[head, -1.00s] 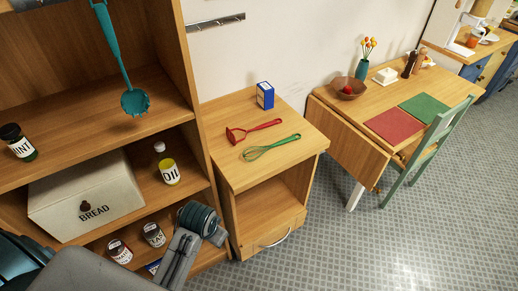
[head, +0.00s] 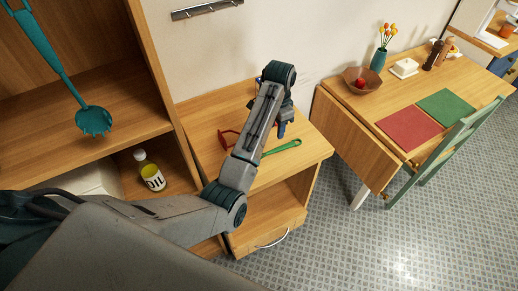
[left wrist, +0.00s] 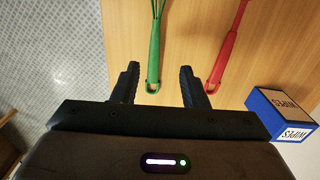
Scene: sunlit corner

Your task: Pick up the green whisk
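The green whisk lies on the wooden cabinet top. In the head view its handle (head: 283,147) shows to the right of my left arm, which hides its wires. In the left wrist view the whisk's handle (left wrist: 154,55) points toward my gripper, its end appearing between the two fingers. My left gripper (left wrist: 159,78) is open and empty, over the cabinet top; it also shows in the head view (head: 281,112). I cannot tell how far the fingers are above the handle. My right gripper is in neither view.
A red-handled tool (left wrist: 229,45) lies beside the whisk. A blue and white wipes box (left wrist: 285,115) stands close to the right finger. A shelf unit with an oil bottle (head: 149,170) stands left, and a table with a wooden bowl (head: 362,80) stands right.

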